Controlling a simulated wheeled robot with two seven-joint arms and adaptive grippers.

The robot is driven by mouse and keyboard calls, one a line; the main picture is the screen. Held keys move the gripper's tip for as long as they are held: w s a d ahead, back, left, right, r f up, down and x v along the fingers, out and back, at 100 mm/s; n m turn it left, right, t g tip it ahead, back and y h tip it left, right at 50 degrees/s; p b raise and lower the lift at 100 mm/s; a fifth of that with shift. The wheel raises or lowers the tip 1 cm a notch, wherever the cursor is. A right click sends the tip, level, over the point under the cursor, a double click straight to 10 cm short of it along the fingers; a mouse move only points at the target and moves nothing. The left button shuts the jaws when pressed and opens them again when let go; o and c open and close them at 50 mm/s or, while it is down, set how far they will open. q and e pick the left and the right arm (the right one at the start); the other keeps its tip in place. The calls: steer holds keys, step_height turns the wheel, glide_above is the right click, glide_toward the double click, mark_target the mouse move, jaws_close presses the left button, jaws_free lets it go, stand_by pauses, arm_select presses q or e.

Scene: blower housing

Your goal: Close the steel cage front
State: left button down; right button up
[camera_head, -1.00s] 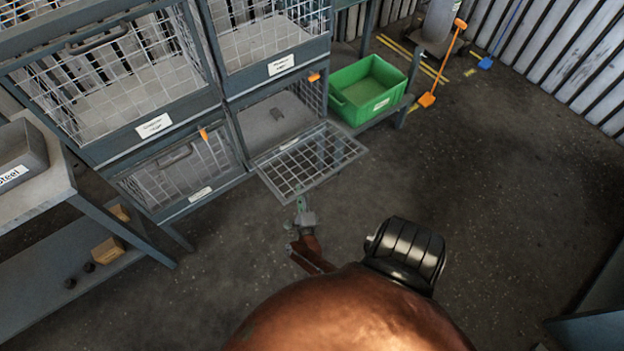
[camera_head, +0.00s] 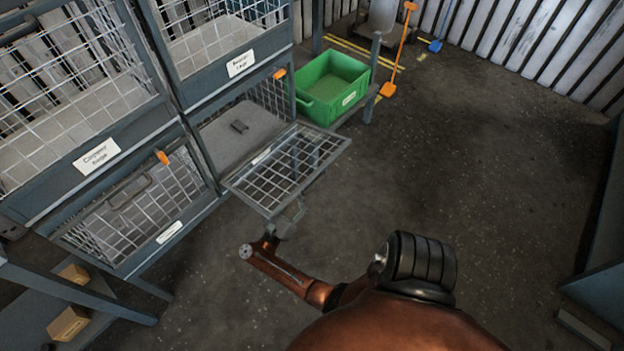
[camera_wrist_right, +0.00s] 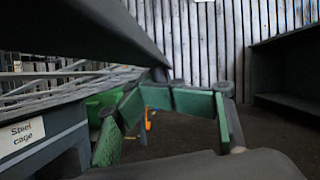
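The steel cage front (camera_head: 283,178) is a wire mesh panel in a grey frame. In the head view it is folded down and sticks out from the lower cage opening, roughly level. In the right wrist view its mesh (camera_wrist_right: 60,88) runs along the left, near a "Steel cage" label (camera_wrist_right: 22,135). My right gripper (camera_head: 292,213) is below the panel's outer edge, partly hidden by it. I cannot tell whether they touch. The wrist view shows its green-padded fingers (camera_wrist_right: 167,130) spread apart with nothing between them. My left gripper is not in view.
A green bin (camera_head: 332,88) stands just right of the panel. Open floor (camera_head: 470,170) lies to the right.

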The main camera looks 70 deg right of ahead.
mark_target(313, 176)
steer(key=x, duration=0.5)
steer(key=shift+s+d, duration=0.35)
steer(key=shift+s, duration=0.15)
steer(key=shift+g, duration=0.4)
steer(key=shift+o, duration=0.3)
steer(key=shift+w+a, duration=0.15)
steer(key=shift+w, duration=0.05)
jaws_close()
